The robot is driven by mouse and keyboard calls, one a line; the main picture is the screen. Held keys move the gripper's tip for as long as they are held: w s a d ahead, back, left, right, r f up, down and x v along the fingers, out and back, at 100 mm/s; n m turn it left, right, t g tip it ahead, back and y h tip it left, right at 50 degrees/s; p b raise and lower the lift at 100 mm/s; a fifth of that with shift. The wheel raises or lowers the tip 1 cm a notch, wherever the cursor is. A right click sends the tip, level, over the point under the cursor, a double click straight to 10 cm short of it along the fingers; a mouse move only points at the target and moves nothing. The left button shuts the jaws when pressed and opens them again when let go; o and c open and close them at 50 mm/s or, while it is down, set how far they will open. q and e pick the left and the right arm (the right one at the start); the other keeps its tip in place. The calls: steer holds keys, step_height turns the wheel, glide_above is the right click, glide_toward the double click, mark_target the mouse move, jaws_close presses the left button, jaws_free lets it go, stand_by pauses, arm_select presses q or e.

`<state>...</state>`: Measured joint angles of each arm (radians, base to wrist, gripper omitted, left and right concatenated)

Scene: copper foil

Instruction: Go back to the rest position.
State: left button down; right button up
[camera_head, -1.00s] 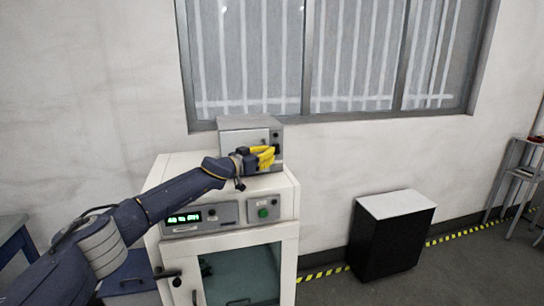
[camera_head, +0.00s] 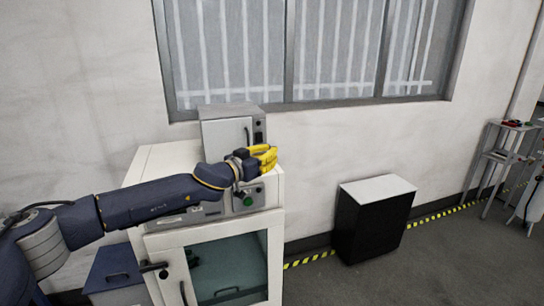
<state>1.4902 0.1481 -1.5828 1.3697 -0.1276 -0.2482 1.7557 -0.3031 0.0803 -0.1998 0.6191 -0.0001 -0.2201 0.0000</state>
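My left gripper (camera_head: 264,158) has yellow fingers and is at the end of my dark blue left arm, which reaches in from the left. It is in front of the small grey metal box (camera_head: 222,133) that stands on top of the white cabinet (camera_head: 160,158). The fingers look close together, but their tips overlap in this view, so I cannot tell whether they are open or shut. No held object shows. The arm hides most of the cabinet's control panel; a green button (camera_head: 248,201) still shows. My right gripper is out of view.
The cabinet has a glass door (camera_head: 228,268) with a handle. A black bin with a white top (camera_head: 376,189) stands to the right by the wall. A grey rack (camera_head: 492,160) is at the far right. Yellow-black tape (camera_head: 432,218) runs along the floor, and the floor between is clear.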

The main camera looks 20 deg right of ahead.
arm_select(q)
steer(key=s+a+f+n+t+y, duration=0.1)
steer(key=s+a+f+n+t, duration=0.15)
steer(key=s+f, duration=0.7)
steer(key=s+a+f+n+t+y, duration=0.1)
steer(key=s+a+f+y, duration=0.3)
steer(key=a+f, duration=0.4)
steer(key=s+a+f+n+y, duration=0.2)
steer(key=s+a+f+y, duration=0.15)
steer(key=a+f, duration=0.4)
steer(key=s+a+f+n+t+y, duration=0.1)
steer(key=s+a+f+y, duration=0.4)
steer(key=a, duration=0.6)
steer(key=s+a+f+m+g+y, duration=0.1)
steer(key=s+a+f+g+y, duration=0.35)
steer(key=s+a, duration=0.8)
steer(key=s+a+f+m+g+y, duration=0.1)
steer(key=s+a+f+g+y, duration=0.1)
steer(key=s+a+f, duration=0.85)
steer(key=s+d+f+g+h, duration=0.2)
steer(key=f, duration=1.3)
steer(key=s+d+f+g+h, duration=0.1)
steer(key=s+f, duration=0.1)
steer(key=f, duration=1.2)
steer(key=s+f+n+g+h, duration=0.2)
steer(key=s+f+n+g, duration=0.1)
steer(key=s+f, duration=1.7)
steer(key=shift+s, duration=0.95)
